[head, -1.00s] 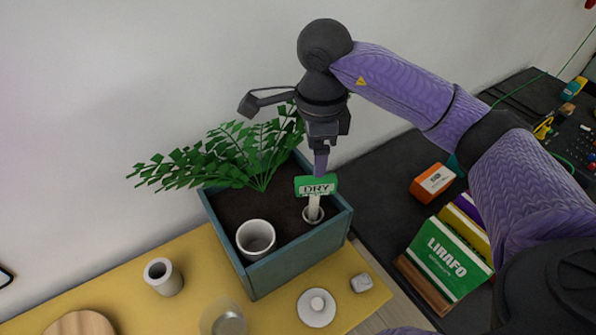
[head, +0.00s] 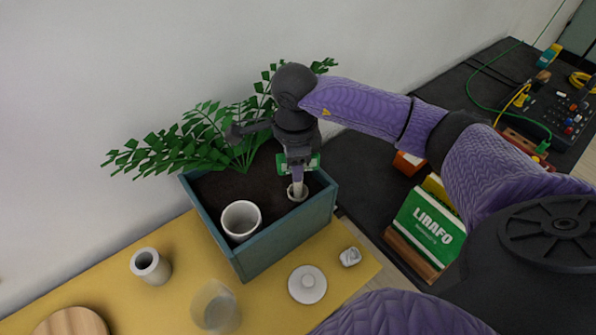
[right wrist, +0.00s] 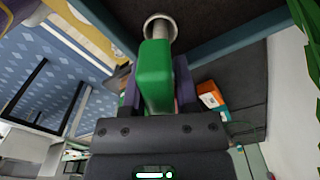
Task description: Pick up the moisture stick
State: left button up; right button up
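The moisture stick (head: 314,161) has a green head and a pale shaft. It stands upright in a round white-rimmed socket (head: 298,193) in the soil of a blue-green planter box (head: 285,239). My right gripper (head: 297,172) is lowered over the head from above, with one finger in front of its face. In the right wrist view, the green head (right wrist: 155,78) lies between the two fingers, with the socket (right wrist: 160,26) beyond it. I cannot tell whether the fingers press on it. My left gripper is not in view.
A white pot (head: 241,221) stands in the planter beside a leafy fern (head: 190,146). On the yellow mat are a pale cylinder (head: 151,266), a clear cup (head: 214,306) and a white lid (head: 307,284). A LIRAFO box (head: 431,226) stands at right.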

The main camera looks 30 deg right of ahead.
grip_shut()
jog(key=shift+r, duration=0.2)
notch_tip(320, 180, up, 10)
jog(key=shift+r+p, duration=0.15)
jog(key=shift+p, duration=0.7)
notch_tip(320, 180, up, 8)
jog(key=p, duration=0.6)
